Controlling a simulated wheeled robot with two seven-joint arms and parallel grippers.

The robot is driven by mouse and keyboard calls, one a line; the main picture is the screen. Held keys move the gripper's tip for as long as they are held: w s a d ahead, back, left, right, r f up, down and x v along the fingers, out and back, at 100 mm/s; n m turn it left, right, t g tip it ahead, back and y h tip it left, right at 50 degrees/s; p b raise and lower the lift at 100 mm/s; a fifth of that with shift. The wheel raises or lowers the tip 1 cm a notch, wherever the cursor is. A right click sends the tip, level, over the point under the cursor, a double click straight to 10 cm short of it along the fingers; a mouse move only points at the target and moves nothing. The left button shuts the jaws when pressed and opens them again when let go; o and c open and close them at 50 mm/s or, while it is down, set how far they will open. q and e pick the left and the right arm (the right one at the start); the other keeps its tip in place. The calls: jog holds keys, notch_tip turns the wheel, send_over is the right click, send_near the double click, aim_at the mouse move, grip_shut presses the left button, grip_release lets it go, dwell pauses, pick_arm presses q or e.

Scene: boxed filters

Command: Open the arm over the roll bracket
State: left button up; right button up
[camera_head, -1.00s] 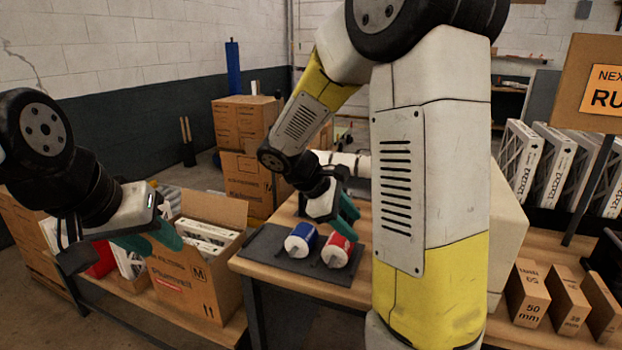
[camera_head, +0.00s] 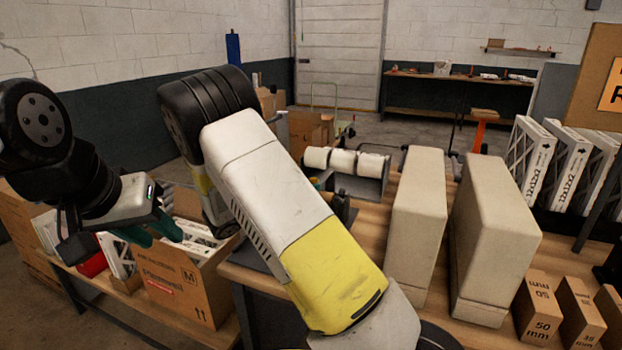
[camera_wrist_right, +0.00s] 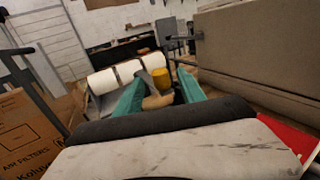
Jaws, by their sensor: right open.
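The roll bracket (camera_head: 376,186) is a grey frame holding white rolls (camera_head: 343,160) in a row, on the workbench beyond my right arm. In the right wrist view the white rolls (camera_wrist_right: 114,76) lie just ahead and left of my right gripper (camera_wrist_right: 158,90). Its teal fingers are apart. A yellow-orange cylinder (camera_wrist_right: 160,78) and a tan rounded piece show between them; I cannot tell whether they touch the fingers. In the head view my right arm hides most of that gripper. My left gripper (camera_head: 150,231) is open above the carton at left.
Two tall beige blocks (camera_head: 414,225) stand right of the bracket. Small marked boxes (camera_head: 541,309) sit at front right, with white filters (camera_head: 530,160) behind. An open carton (camera_head: 185,280) of filters stands at left.

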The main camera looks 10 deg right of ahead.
aim_at(321, 179)
jog(key=x, duration=0.6)
jog(key=shift+w+d, duration=0.1)
jog(key=shift+d, duration=0.15)
grip_shut()
dwell(1.2)
